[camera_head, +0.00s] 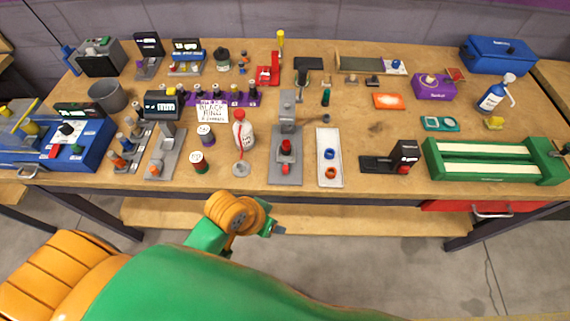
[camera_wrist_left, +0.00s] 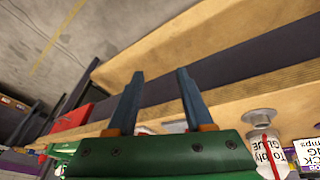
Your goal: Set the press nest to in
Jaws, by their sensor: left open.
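A grey press (camera_head: 288,110) stands upright on a grey base plate near the middle of the table's front edge. A red part (camera_head: 286,147) sits under its head, and a red handle or knob (camera_head: 285,168) is at the front of the base. I cannot tell clearly which red part belongs to the nest or how far it is slid. My left gripper (camera_head: 278,229) is in front of and below the table edge, apart from the press. In the left wrist view my left gripper (camera_wrist_left: 158,85) is open, with nothing between its fingers. My right gripper is not in view.
A white bottle with a red cap (camera_head: 243,132) stands left of the press. A green fixture (camera_head: 490,177) is at the right. A lower wooden shelf (camera_head: 170,214) runs beneath the table.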

